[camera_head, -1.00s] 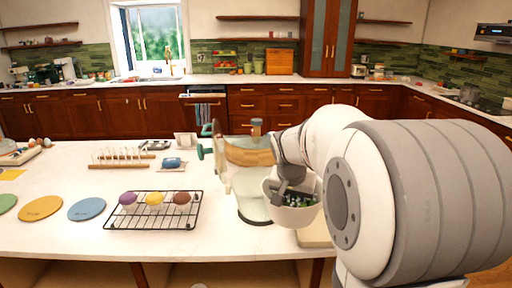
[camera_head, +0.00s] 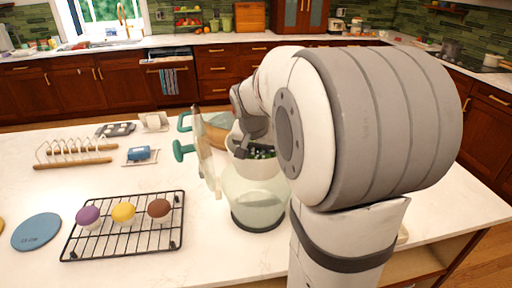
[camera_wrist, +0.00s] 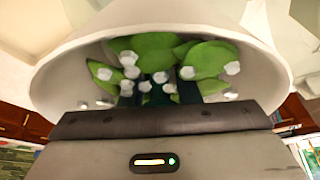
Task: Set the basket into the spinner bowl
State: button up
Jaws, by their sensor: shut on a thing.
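The white basket (camera_head: 262,169) holds green leaves and small pale cubes. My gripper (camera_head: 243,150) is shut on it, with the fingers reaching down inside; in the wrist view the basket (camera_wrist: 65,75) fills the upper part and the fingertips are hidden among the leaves. The spinner bowl (camera_head: 250,200), pale and translucent with a dark base ring, stands on the white counter. In the head view the basket appears over the bowl's mouth, its lower part overlapping the bowl's top. I cannot tell whether it is inside the rim or just above it.
A pale upright board (camera_head: 207,150) and green-handled items (camera_head: 183,150) stand close left of the bowl.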

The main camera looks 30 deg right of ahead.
notch_tip(320, 180, down, 12)
jog(key=b, duration=0.7)
jog(key=shift+s+b, duration=0.1)
jog(key=shift+b, duration=0.25)
jog(key=shift+f+b, duration=0.8)
jog(key=shift+f, duration=0.1)
jog(key=shift+f+b, duration=1.25)
jog(key=shift+b, duration=0.4)
dwell(2.1)
jog(key=o, duration=1.6)
jog(key=shift+o, duration=0.2)
jog(key=shift+r, duration=0.15)
jog(key=shift+r+p, duration=2.05)
jog(key=shift+r, duration=0.85)
